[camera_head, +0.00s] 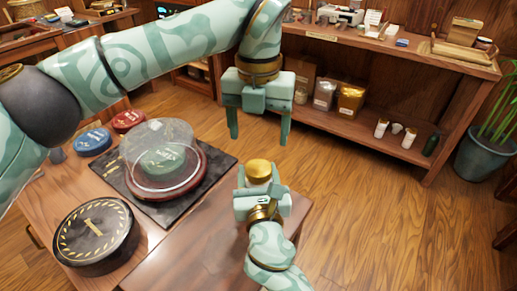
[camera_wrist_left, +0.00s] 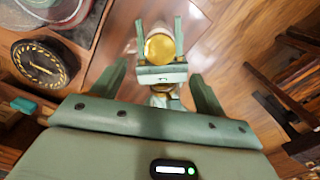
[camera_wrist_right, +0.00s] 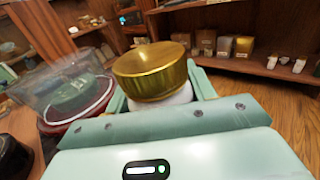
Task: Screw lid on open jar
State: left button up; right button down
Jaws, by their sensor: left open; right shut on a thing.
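A white jar (camera_wrist_right: 172,100) with a gold lid (camera_head: 259,168) on top of it stands upright between the fingers of my right gripper (camera_head: 262,184), which is shut on the jar. The lid also shows large in the right wrist view (camera_wrist_right: 152,68) and from above in the left wrist view (camera_wrist_left: 160,47). I cannot tell whether its thread is engaged. My left gripper (camera_head: 259,138) is open and empty, pointing down above the lid and apart from it. Most of the jar is hidden by the right gripper's fingers and the lid.
A clear dome (camera_head: 160,145) covers a green tea cake on a dark slab to the left. Free tabletop (camera_head: 185,255) lies left of my right arm.

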pick_arm(q)
jog(key=shift+r, duration=1.7)
pick_arm(e)
jog(key=shift+c, duration=2.2)
grip_release()
jog(key=shift+s, duration=0.1)
jog(key=shift+s, duration=0.35)
pick_arm(q)
notch_tip(320, 180, up, 6)
jog(key=s+p, duration=0.1)
jog(key=p, duration=0.3)
jog(key=shift+s, duration=0.15)
pick_arm(e)
jog(key=s+d, duration=0.1)
jog(key=s, duration=1.4)
jog(key=shift+s+d, duration=0.15)
jog(key=shift+d, duration=0.2)
